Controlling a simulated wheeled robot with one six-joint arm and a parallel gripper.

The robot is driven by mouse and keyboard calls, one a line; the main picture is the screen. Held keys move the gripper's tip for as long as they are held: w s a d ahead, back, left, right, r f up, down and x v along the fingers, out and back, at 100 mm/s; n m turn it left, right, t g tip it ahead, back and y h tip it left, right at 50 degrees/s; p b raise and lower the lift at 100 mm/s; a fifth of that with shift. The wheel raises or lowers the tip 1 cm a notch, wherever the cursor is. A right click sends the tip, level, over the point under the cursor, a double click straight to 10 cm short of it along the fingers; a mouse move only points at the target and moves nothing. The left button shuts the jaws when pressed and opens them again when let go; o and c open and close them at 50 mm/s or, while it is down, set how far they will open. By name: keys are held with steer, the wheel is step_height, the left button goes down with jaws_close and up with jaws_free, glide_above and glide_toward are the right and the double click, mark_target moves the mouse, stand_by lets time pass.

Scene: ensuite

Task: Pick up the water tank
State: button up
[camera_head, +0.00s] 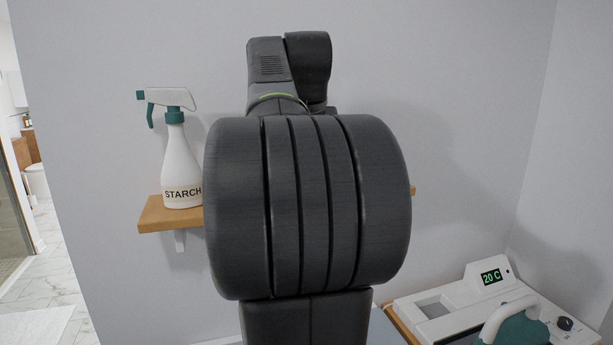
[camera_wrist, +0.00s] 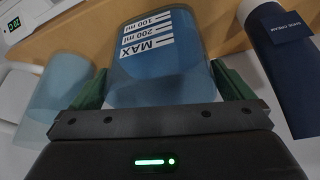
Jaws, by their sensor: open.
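The water tank (camera_wrist: 160,65) is a clear blue container with "MAX", "200 ml" and "100 ml" printed upside down in the wrist view. My gripper (camera_wrist: 162,84) is open, with one green finger on either side of the tank's near end. I cannot tell whether the fingers touch it. In the head view my arm fills the middle and hides the gripper and the tank.
In the wrist view a pale blue translucent container (camera_wrist: 58,95) stands left of the tank and a dark blue cream tube (camera_wrist: 285,65) right. In the head view a starch spray bottle (camera_head: 181,165) stands on a wooden shelf (camera_head: 160,218); a white station (camera_head: 440,310) holds a teal iron (camera_head: 520,328).

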steer(key=shift+c, duration=0.2)
steer(key=c, duration=1)
steer(key=shift+o, duration=0.2)
steer(key=shift+o, duration=0.2)
steer(key=shift+r, duration=0.2)
